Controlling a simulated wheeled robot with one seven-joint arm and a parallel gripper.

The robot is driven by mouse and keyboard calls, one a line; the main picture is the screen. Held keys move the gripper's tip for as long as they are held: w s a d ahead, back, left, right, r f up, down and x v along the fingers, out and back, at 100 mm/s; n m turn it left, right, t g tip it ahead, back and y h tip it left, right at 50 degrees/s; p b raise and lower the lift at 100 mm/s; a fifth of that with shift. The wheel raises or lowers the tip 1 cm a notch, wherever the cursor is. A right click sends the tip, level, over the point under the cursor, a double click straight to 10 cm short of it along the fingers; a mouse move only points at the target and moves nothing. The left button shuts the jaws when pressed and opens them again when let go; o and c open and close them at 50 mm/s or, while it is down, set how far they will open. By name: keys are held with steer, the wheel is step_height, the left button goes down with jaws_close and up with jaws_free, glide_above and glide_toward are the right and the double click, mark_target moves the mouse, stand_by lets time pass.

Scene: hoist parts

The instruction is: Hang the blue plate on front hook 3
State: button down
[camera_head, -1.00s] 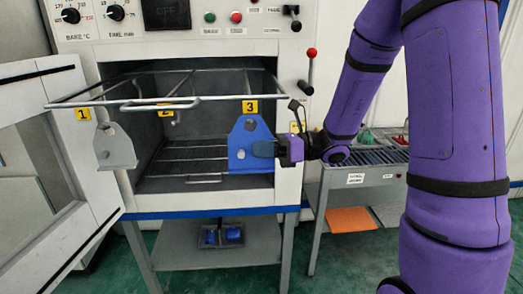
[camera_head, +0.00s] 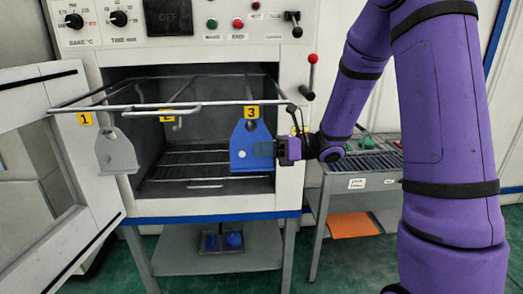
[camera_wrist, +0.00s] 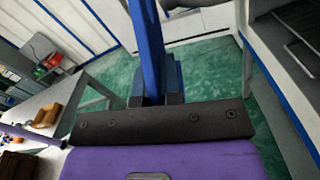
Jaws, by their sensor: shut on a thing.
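The blue plate (camera_head: 252,150) is upright at the front right of the oven opening, just below the yellow label 3 (camera_head: 251,112). Its top reaches the front bar of the rack (camera_head: 200,105) beside that label; I cannot tell whether its hole is on hook 3. My gripper (camera_head: 276,149) is shut on the plate's right edge, coming from the right. In the wrist view the plate shows edge-on as a blue strip (camera_wrist: 147,45) between the fingers. A grey plate (camera_head: 116,152) hangs at the left by label 1 (camera_head: 85,119).
The oven (camera_head: 190,205) stands open, its door (camera_head: 50,165) swung out at the left. Label 2 (camera_head: 166,116) marks an empty-looking hook. A roller table (camera_head: 365,165) stands right, and a lower shelf (camera_head: 180,258) holds blue items.

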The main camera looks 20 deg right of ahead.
steer(key=w+d+f+n, duration=0.1)
steer(key=w+f, duration=0.1)
steer(key=w, duration=0.3)
steer(key=shift+w+d+n, duration=0.2)
steer(key=shift+d+n, duration=0.1)
steer(key=shift+d, duration=0.05)
stand_by(0.8)
stand_by(0.5)
steer(key=shift+w+f, duration=0.15)
steer(key=shift+f, duration=0.3)
steer(key=shift+d, duration=0.1)
stand_by(0.6)
steer(key=c, duration=1.2)
jaws_free()
